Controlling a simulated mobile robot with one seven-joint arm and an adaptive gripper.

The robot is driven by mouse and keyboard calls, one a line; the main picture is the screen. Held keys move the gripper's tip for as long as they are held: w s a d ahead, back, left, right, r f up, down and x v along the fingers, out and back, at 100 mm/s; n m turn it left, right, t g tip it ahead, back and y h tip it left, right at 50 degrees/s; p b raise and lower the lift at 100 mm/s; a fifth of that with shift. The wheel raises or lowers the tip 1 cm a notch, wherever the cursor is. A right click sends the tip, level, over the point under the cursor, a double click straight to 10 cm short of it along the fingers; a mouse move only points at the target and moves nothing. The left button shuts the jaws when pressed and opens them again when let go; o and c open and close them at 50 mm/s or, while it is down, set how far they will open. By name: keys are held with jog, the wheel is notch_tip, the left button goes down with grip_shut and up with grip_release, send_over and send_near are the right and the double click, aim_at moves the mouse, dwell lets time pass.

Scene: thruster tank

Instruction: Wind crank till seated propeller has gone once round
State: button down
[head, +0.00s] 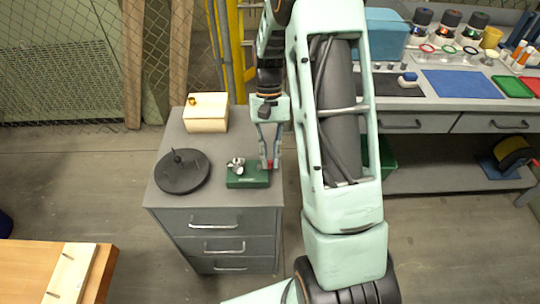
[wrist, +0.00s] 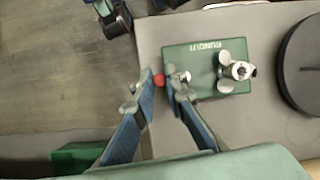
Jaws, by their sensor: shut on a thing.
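The green thruster tank (head: 247,181) is a small green box on the grey cabinet top, and it also shows in the wrist view (wrist: 207,58). A silver propeller (wrist: 232,72) sits on it, seen in the head view too (head: 236,164). The crank is at the tank's side, with a red knob (wrist: 159,80) and a metal part (wrist: 183,77) beside it. My gripper (head: 269,162) is shut on the red knob, with one blue-padded finger on each side, as the wrist view (wrist: 160,82) shows. The fingers partly hide the crank.
A dark round disc (head: 182,180) with a small upright knob lies left of the tank. A cream box (head: 206,118) with a yellow knob stands behind it. The cabinet top (head: 225,199) is clear in front. A workbench (head: 440,104) with jars and mats stands at the right.

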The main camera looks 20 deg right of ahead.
aim_at(235, 164)
jog(key=n, duration=0.2)
jog(key=w+n+h+p, duration=0.1)
jog(key=n+h, duration=0.1)
jog(key=n, duration=0.1)
jog(key=shift+w+a+r+n+p, duration=0.1)
jog(key=shift+w+r+n+p, duration=0.05)
jog(key=shift+w+n+p, duration=0.15)
jog(key=n, duration=0.2)
jog(key=n+h, duration=0.1)
jog(key=w+n+h+p, duration=0.1)
jog(key=n, duration=0.1)
jog(key=shift+w+a+n+t, duration=0.1)
jog(key=shift+a+n+t, duration=0.2)
jog(key=shift+a+t, duration=0.1)
jog(key=n, duration=0.1)
jog(key=n+t+h, duration=0.1)
jog(key=n, duration=0.1)
jog(key=a+n, duration=0.1)
jog(key=shift+w+p, duration=0.3)
jog(key=shift+w+a+n+t+h, duration=0.15)
jog(key=shift+n+t, duration=0.15)
jog(key=shift+n, duration=0.4)
jog(key=shift+s+a+n+t+h, duration=0.1)
jog(key=shift+a+n+t+h, duration=0.15)
jog(key=shift+n, duration=0.45)
jog(key=shift+w+a+n+t+h, duration=0.1)
jog(key=shift+n+t, duration=0.25)
jog(key=shift+n, duration=0.35)
jog(key=c, duration=2)
grip_release()
